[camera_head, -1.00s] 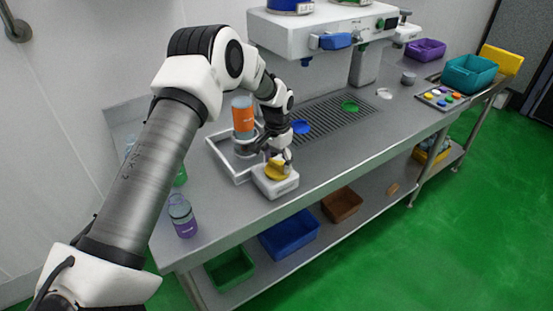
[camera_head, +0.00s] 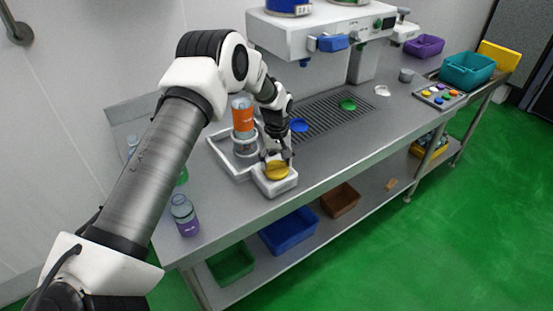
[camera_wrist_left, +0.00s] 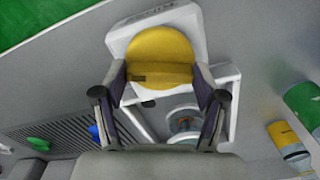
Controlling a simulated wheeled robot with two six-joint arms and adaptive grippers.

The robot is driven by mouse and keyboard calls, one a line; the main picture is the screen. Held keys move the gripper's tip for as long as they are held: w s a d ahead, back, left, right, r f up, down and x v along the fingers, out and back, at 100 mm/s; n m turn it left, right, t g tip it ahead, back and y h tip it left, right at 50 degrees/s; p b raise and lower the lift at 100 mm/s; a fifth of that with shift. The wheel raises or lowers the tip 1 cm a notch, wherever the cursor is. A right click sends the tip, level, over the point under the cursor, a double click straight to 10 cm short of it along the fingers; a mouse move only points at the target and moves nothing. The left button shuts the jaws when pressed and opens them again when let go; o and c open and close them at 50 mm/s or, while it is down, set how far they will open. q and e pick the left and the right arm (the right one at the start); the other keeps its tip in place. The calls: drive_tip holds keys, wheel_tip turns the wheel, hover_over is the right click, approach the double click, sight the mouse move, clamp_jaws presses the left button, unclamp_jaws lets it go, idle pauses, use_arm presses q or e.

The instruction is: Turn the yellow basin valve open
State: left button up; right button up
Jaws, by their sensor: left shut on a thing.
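The yellow basin valve (camera_head: 277,170) is a round knob on a white block (camera_head: 280,187) near the counter's front edge. In the left wrist view the yellow valve (camera_wrist_left: 160,56) lies between my two fingers, with a small dark mark on its near left part. My left gripper (camera_head: 277,158) comes down on it from behind, and in the wrist view the gripper (camera_wrist_left: 165,85) is shut on the knob's sides. The white frame of the basin (camera_head: 222,160) sits behind, with an orange-banded container (camera_head: 242,119) standing in it. My right gripper is not in view.
A purple-based bottle (camera_head: 184,215) stands at the counter's left front. A dark drain grate (camera_head: 330,118) with blue (camera_head: 299,125) and green (camera_head: 348,104) discs lies to the right. The white machine (camera_head: 320,35) overhangs the back. Bins, including a blue one (camera_head: 290,232), sit on the lower shelf.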

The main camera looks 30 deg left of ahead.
use_arm(q)
drive_tip(key=shift+n+p, duration=0.45)
drive_tip(key=shift+n, duration=1.55)
drive_tip(key=shift+f, duration=0.1)
drive_tip(key=o, duration=1)
drive_tip(key=shift+o, duration=0.7)
drive_tip(key=shift+w+a+f, duration=0.1)
drive_tip(key=shift+a, duration=0.05)
wheel_tip(320, 180, up, 12)
